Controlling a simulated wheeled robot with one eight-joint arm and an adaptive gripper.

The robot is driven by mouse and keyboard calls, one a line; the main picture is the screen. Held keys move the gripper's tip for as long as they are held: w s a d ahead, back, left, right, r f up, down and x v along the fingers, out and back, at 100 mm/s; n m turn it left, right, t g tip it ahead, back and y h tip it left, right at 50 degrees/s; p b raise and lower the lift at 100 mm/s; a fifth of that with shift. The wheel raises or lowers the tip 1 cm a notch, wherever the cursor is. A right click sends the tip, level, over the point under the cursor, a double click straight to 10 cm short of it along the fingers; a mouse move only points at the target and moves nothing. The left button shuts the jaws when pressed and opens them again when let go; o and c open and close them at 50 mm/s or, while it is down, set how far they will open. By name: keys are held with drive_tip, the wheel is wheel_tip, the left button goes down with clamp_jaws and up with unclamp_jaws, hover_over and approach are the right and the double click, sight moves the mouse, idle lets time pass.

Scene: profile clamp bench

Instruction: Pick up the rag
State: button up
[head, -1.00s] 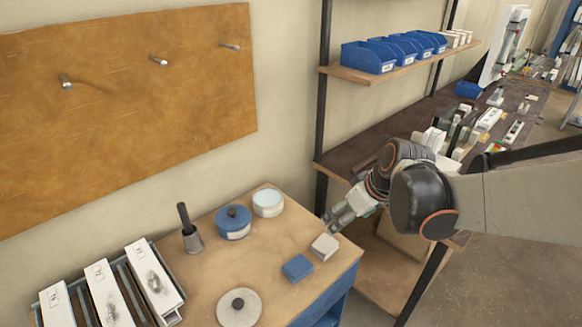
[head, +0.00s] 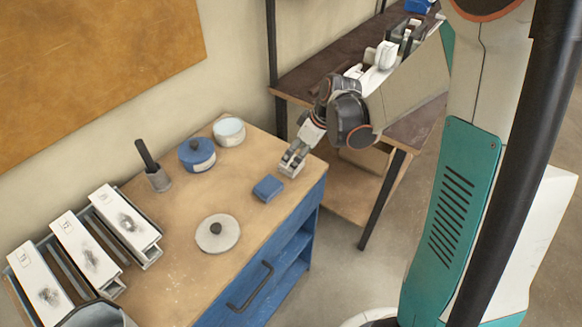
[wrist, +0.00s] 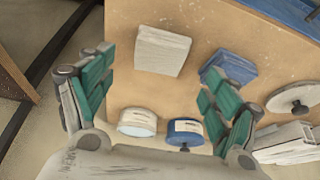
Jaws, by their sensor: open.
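A white folded cloth-like square (wrist: 162,50) lies on the wooden bench top (head: 262,228), seen between my fingers in the wrist view. A blue folded square (head: 268,188) lies beside it and also shows in the wrist view (wrist: 229,68), partly behind my right-hand finger. I cannot tell for certain which of the two is the rag. My gripper (wrist: 155,78) is open and empty, its fingers spread to either side of the white square. In the head view my gripper (head: 291,162) is over the bench's right corner and hides most of the white square.
A blue lidded pot (head: 197,155), a light blue-topped tin (head: 229,131), a round grey lid (head: 218,233) and a dark-handled brush (head: 154,167) stand nearby. White boxes in a rack (head: 125,222) fill the left. Bare bench top lies between them.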

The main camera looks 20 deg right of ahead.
drive_tip(key=b+x, duration=0.2)
drive_tip(key=x, duration=0.3)
drive_tip(key=shift+w+a+f+b, duration=0.1)
drive_tip(key=shift+w+f+b, duration=0.05)
drive_tip(key=shift+f+b, duration=0.2)
drive_tip(key=shift+r, duration=0.15)
drive_tip(key=c, duration=1.1)
